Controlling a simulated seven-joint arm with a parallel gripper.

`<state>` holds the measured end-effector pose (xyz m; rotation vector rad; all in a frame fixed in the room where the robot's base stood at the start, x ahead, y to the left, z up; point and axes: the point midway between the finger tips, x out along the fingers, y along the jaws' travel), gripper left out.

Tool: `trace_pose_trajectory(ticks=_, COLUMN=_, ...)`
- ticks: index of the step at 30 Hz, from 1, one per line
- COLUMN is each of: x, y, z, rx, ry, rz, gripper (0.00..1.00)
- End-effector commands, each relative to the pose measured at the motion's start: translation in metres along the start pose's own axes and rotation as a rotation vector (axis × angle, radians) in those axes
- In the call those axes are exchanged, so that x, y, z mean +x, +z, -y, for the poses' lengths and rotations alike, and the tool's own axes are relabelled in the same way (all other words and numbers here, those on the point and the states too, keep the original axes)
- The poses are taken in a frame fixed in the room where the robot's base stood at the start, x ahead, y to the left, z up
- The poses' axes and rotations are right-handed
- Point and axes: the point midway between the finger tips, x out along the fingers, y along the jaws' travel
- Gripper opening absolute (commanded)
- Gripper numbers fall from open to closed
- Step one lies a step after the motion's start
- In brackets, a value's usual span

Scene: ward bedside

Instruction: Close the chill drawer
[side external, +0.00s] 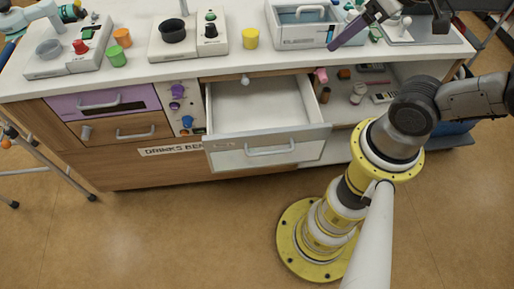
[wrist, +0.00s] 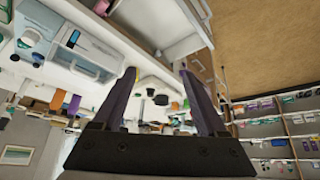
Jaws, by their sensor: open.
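A pale grey-white drawer (side external: 227,157) is pulled well out of the front of the bedside unit, with a bar handle (side external: 270,148) on its front. Its inside looks empty, and the label on its front is too small to read. In the wrist view, part of what looks like this drawer (wrist: 187,45) shows at the top. My gripper (side external: 345,33) is above the worktop's right part, behind and right of the drawer, clear of its front. One dark purple finger shows clearly there. In the wrist view, both fingers (wrist: 156,71) are spread apart with nothing between them.
A boxy appliance (side external: 300,42) with a handle stands on the worktop close to my gripper. An open shelf (side external: 340,100) with small items is right of the drawer. A purple drawer (side external: 130,102) and a wooden drawer (side external: 150,127) at left are shut. Floor before the drawer is clear.

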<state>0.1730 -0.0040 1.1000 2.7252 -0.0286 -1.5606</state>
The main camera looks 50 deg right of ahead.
Motion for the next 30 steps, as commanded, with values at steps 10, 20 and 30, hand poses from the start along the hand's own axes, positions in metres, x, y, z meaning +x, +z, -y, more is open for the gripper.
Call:
trace_pose_trajectory(ticks=10, x=0.092, y=-0.043, z=0.049, rx=-0.323, ry=-0.004, rz=0.165, gripper=0.45)
trace_pose_trajectory(ticks=20, x=0.187, y=0.033, z=0.133, rx=-0.770, ry=-0.043, rz=0.397, gripper=0.45)
trace_pose_trajectory(ticks=30, x=0.203, y=0.056, z=0.140, rx=-0.833, ry=-0.049, rz=0.425, gripper=0.45)
